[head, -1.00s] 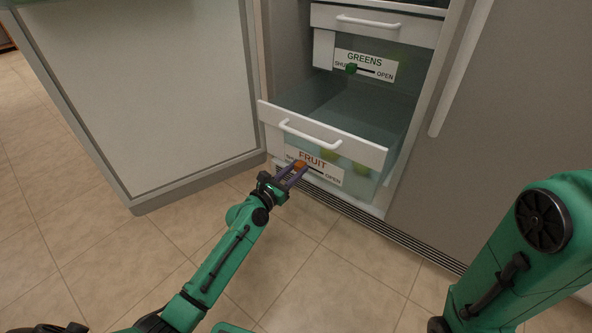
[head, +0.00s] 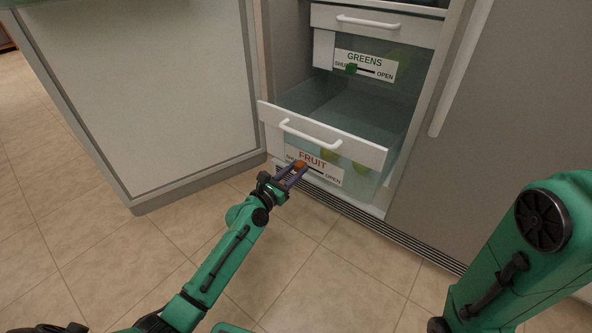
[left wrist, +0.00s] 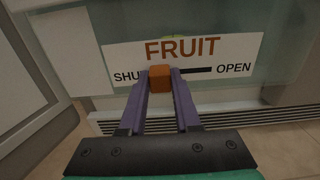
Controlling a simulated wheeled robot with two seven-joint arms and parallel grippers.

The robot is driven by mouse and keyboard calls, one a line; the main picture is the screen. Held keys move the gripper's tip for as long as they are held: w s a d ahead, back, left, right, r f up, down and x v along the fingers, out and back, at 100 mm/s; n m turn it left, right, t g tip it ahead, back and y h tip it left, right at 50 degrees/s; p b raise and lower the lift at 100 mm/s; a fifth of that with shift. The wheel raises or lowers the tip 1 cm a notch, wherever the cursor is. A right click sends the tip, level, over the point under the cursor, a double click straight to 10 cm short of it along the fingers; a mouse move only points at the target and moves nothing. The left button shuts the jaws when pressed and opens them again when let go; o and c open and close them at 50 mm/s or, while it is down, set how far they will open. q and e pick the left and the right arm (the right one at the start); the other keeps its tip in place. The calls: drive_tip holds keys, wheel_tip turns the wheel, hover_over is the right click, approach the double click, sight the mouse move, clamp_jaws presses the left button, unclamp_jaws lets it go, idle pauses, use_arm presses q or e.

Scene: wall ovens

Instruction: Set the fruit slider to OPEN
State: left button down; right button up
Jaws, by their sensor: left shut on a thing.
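The fruit slider is an orange knob (left wrist: 160,78) on a dark horizontal slot in the white FRUIT label (left wrist: 112,52). It sits at the left part of the slot, next to the word SHUT, and the slot runs bare to its right toward OPEN. In the head view the orange knob (head: 299,165) is small, on the front of the lower drawer (head: 340,141). My left gripper (head: 296,172) reaches the label from the front left. In the left wrist view its purple fingers (left wrist: 160,84) are closed on the knob from both sides. My right gripper is not seen.
The fruit drawer is pulled out, with a white handle (head: 310,135) above the label. The GREENS label (head: 365,64) with a green knob (head: 351,69) is higher up. An open door (head: 145,90) stands at left. Tiled floor (head: 330,270) is clear in front.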

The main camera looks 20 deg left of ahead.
sight(323, 172)
use_arm(q)
drive_tip(key=d+p, duration=0.1)
drive_tip(key=d, duration=0.1)
drive_tip(key=s+d+p, duration=0.1)
drive_tip(key=d+p, duration=0.1)
drive_tip(key=s+d+p, duration=0.1)
drive_tip(key=d, duration=0.1)
drive_tip(key=shift+s+r, duration=0.15)
drive_tip(key=c, duration=0.6)
unclamp_jaws()
drive_tip(key=shift+d, duration=0.1)
